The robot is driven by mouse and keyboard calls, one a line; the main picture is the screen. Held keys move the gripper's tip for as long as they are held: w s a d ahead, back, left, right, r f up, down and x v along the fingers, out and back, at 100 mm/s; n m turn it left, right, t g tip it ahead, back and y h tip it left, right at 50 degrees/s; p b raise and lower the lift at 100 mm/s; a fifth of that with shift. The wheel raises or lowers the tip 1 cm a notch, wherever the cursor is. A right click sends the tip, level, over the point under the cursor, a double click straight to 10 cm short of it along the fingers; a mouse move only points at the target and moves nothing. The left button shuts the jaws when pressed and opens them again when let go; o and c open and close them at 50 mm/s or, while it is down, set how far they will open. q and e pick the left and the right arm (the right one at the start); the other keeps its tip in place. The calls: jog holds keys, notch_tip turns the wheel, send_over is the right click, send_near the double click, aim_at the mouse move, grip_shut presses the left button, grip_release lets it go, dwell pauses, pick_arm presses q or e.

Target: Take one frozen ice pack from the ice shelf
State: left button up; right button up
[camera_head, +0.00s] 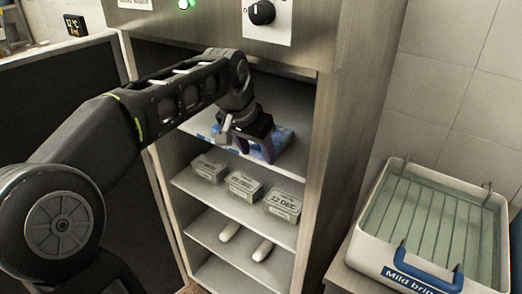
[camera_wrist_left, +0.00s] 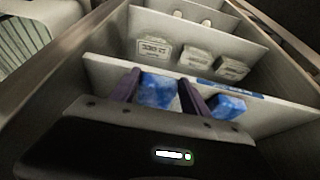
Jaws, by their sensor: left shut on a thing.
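My left gripper (camera_head: 252,143) reaches into the open cabinet at its upper shelf (camera_head: 285,100). In the left wrist view its two dark purple fingers (camera_wrist_left: 160,88) are shut on a blue ice pack (camera_wrist_left: 157,90). A second blue ice pack (camera_wrist_left: 228,106) lies beside it on the same shelf. In the head view blue shows around the fingers (camera_head: 283,137), partly hidden by the gripper. I cannot tell whether the held pack is clear of the shelf. My right gripper is in neither view.
Lower shelves hold several dated grey tubs (camera_head: 283,205) and white rounded items (camera_head: 263,250). The cabinet's side walls and a control knob (camera_head: 262,12) frame the opening. A white brine basin (camera_head: 430,225) with a rack and blue handle stands at the right.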

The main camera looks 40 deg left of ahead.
pick_arm(q)
jog(key=s+b, duration=0.4)
jog(key=s, duration=1.2)
jog(key=shift+s+d+b, duration=0.2)
jog(key=shift+d+b, duration=0.15)
